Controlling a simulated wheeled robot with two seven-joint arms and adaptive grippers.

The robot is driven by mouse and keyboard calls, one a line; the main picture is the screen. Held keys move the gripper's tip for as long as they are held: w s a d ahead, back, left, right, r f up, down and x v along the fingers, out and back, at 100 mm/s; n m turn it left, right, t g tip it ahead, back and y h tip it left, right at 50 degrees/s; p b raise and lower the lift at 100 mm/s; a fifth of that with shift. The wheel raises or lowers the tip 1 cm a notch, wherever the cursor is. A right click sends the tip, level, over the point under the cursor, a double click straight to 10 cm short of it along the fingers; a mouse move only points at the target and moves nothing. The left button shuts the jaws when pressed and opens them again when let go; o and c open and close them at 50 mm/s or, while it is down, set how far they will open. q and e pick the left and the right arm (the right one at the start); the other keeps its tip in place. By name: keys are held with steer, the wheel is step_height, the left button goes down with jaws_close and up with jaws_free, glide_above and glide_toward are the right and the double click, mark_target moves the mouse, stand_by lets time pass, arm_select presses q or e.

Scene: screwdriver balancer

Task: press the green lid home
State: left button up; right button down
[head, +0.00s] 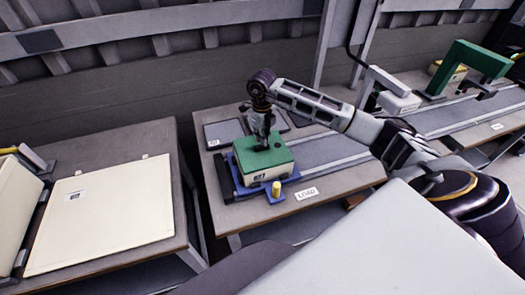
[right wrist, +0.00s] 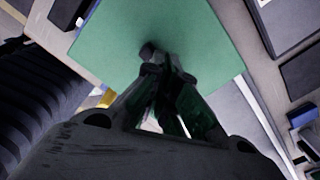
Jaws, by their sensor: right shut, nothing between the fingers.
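The green lid (head: 277,157) lies on top of a cream box (head: 262,179) that sits in a blue fixture (head: 291,187) on the right-hand table. My right gripper (head: 262,147) is shut and empty, pointing down at the middle of the lid. In the right wrist view the closed fingertips (right wrist: 153,52) are over the green lid (right wrist: 205,38) and look to be at or very near its surface; I cannot tell if they touch. Whether the lid sits fully down on the box is hard to tell. My left gripper is not in view.
A yellow peg (head: 276,189) stands at the fixture's front corner, near a LOAD label (head: 306,194). A grey conveyor track (head: 330,154) runs right toward a green arch (head: 470,63). Dark flat plates (head: 222,134) lie behind the fixture. A cream panel (head: 100,212) lies on the left table.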

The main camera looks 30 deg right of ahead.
steer(key=shift+r+p, duration=0.9)
steer(key=shift+r, duration=0.95)
